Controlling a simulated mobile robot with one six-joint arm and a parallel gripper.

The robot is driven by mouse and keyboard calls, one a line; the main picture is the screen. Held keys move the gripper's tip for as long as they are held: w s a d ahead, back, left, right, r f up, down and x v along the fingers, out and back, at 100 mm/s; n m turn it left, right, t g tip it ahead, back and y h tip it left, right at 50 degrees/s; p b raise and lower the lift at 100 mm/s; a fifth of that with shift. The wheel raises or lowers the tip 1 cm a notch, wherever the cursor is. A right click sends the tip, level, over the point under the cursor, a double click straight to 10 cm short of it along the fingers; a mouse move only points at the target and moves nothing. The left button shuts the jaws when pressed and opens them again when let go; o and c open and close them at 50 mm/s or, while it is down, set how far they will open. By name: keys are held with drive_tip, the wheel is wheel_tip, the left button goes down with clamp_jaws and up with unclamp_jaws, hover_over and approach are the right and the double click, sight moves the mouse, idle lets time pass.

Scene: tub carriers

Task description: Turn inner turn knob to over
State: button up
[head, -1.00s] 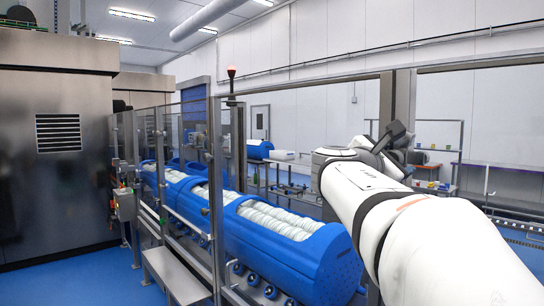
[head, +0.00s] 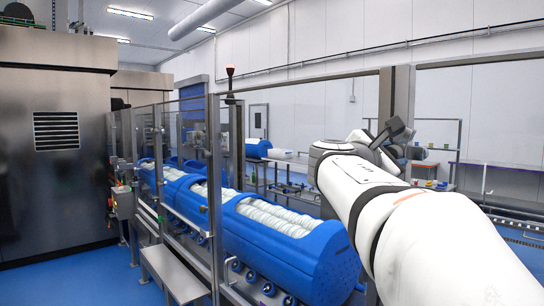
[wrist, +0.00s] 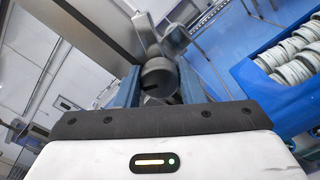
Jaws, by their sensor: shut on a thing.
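In the wrist view a dark round knob (wrist: 158,80) with a black slot or mark on its face sits between the two blue-grey fingers of my gripper (wrist: 158,88). My gripper is shut on this knob, one finger on each side. Behind the knob is a grey metal post (wrist: 105,30). In the head view my white arm reaches to the metal frame post (head: 397,100). The knob and the fingertips are hidden there behind my arm. I cannot read any position label on the knob.
A row of blue tub carriers (head: 295,268) filled with white rolled items runs behind a fence with metal posts (head: 214,190). A metal step (head: 172,272) stands before the fence. A large steel machine (head: 55,210) is at the left. Blue floor (head: 85,280) is clear at front left.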

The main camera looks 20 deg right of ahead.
drive_tip(key=m+b, duration=0.3)
drive_tip(key=b, duration=0.2)
drive_tip(key=shift+s+d+f+m, duration=0.1)
drive_tip(key=shift+f+m, duration=0.25)
drive_tip(key=shift+m, duration=0.05)
drive_tip(key=m+b, duration=0.3)
drive_tip(key=b, duration=0.1)
drive_tip(key=shift+m, duration=0.4)
drive_tip(key=m+b, duration=0.2)
drive_tip(key=m, duration=0.1)
drive_tip(key=shift+r+b, duration=0.15)
drive_tip(key=shift+b, duration=0.25)
drive_tip(key=shift+r+m+b, duration=0.15)
drive_tip(key=shift+m+b, duration=0.6)
drive_tip(key=shift+m, duration=0.35)
drive_tip(key=o, duration=0.6)
drive_tip(key=shift+c, duration=0.2)
drive_tip(key=o, duration=0.3)
drive_tip(key=shift+d, duration=0.3)
drive_tip(key=shift+o, duration=0.7)
drive_tip(key=shift+a, duration=0.15)
